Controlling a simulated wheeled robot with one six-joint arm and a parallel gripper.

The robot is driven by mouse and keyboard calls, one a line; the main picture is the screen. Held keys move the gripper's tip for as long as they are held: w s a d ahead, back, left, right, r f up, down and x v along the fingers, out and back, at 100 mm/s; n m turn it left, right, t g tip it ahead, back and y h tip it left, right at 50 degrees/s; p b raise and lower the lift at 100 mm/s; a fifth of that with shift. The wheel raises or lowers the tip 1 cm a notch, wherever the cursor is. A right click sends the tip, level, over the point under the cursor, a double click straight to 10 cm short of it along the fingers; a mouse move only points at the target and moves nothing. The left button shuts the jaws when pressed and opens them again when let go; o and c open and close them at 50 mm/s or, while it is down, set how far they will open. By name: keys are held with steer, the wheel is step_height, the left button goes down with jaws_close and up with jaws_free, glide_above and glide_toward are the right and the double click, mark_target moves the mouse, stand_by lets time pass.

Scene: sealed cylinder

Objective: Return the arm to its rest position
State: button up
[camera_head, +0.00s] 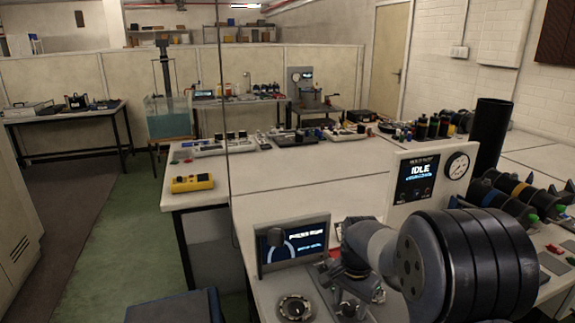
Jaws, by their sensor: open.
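My arm (465,265) fills the lower right, with a large dark round joint close to the camera and a grey link reaching left. My gripper (350,300) is at the end of it, low over the near bench, pointing down. It is open, and I see nothing held between its fingers. The fingertips are small and dark here, and the arm hides part of the bench behind it. A display panel (293,245) stands just left of the gripper.
A round dial (294,307) sits left of the gripper. Behind the arm stand a white panel reading IDLE (416,178) with a gauge and a tall black cylinder (490,135). Dark spools (520,194) line the right. A yellow device (192,183) lies on the bench at left. Green floor (110,230) is clear.

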steer(key=n+b, duration=0.2)
steer(key=n, duration=0.2)
steer(key=shift+f+n, duration=0.1)
steer(key=shift+n, duration=0.3)
steer(key=n+b, duration=0.2)
steer(key=n, duration=0.3)
steer(key=shift+r, duration=1.2)
steer(key=shift+s+a, duration=0.1)
